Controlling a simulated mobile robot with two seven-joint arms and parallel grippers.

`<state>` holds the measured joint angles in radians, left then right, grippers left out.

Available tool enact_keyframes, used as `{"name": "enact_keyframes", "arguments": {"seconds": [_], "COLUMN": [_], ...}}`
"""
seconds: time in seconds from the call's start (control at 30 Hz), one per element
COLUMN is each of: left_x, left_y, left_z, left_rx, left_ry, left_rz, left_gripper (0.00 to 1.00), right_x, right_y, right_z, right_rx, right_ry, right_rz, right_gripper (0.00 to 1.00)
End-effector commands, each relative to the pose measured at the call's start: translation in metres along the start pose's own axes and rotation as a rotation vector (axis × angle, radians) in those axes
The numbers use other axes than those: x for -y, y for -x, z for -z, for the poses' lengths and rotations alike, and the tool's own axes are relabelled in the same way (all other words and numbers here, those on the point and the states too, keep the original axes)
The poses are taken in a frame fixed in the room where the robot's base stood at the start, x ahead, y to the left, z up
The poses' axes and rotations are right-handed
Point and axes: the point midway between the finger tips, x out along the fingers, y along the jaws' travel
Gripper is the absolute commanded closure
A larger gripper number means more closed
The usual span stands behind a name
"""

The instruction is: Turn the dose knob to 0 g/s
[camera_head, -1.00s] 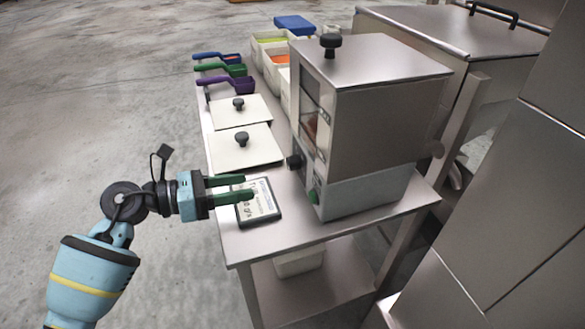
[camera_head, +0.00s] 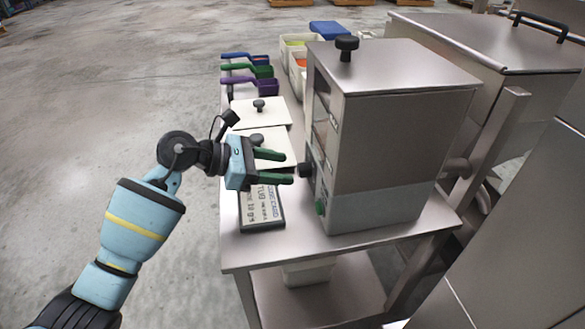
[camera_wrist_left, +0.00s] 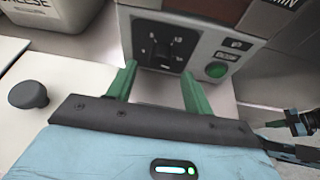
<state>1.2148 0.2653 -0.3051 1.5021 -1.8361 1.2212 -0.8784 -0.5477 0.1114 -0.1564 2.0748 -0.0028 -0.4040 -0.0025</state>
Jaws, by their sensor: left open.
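The dose knob (camera_head: 306,169) is a black knob on the lower front of the steel dosing machine (camera_head: 395,130). In the left wrist view the knob (camera_wrist_left: 158,50) sits on a dark dial plate with white marks too small to read, between and beyond my fingertips. My left gripper (camera_head: 277,166) is open, its two green fingers pointing at the knob with a gap between them and it. The wrist view also shows my open left gripper (camera_wrist_left: 160,82). A green button (camera_wrist_left: 216,70) lies right of the dial.
A dark-framed sign card (camera_head: 262,208) lies on the steel table (camera_head: 245,257) below my gripper. White lids with black knobs (camera_head: 259,106) and coloured scoops (camera_head: 250,86) lie farther back. Bins stand behind the machine. Open floor is at left.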

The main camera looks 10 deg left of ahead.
Motion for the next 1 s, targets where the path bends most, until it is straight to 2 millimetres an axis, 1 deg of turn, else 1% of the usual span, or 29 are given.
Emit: {"name": "enact_keyframes", "arguments": {"seconds": [0.03, 0.1, 0.23, 0.4, 0.6, 0.63, 0.93, 0.97, 1.0], "left_x": [0.001, 0.001, 0.0, 0.0, 0.0, 0.0, 0.0, 0.0, 0.0], "left_y": [-0.009, -0.018, -0.03, -0.036, -0.036, -0.036, -0.036, -0.036, -0.036], "left_z": [-0.001, -0.001, -0.001, -0.001, 0.0, 0.0, 0.0, 0.0, 0.0], "left_rx": [0.001, 0.002, 0.001, 0.0, 0.0, 0.0, 0.0, 0.0, 0.0], "left_ry": [0.0, 0.001, 0.0, -0.001, -0.001, -0.001, -0.001, -0.001, -0.001], "left_rz": [0.002, 0.002, 0.001, 0.0, 0.0, 0.0, 0.0, 0.0, 0.0], "left_gripper": [0.49, 0.49, 0.49, 0.49, 0.49, 0.5, 0.89, 0.93, 0.93], "right_x": [0.001, 0.001, 0.001, 0.0, -0.002, -0.002, -0.004, -0.004, -0.004], "right_y": [0.0, 0.0, 0.0, -0.001, -0.003, -0.003, -0.003, -0.003, -0.003], "right_z": [0.0, 0.0, 0.0, 0.002, 0.004, 0.005, 0.005, 0.005, 0.005], "right_rx": [0.001, 0.0, -0.001, -0.004, -0.01, -0.011, -0.011, -0.011, -0.011], "right_ry": [-0.003, -0.004, -0.003, -0.002, 0.006, 0.007, 0.014, 0.014, 0.014], "right_rz": [0.0, 0.0, 0.0, -0.001, -0.001, -0.001, -0.001, -0.001, -0.001], "right_gripper": [1.0, 1.0, 1.0, 1.0, 1.0, 1.0, 1.0, 1.0, 1.0]}}
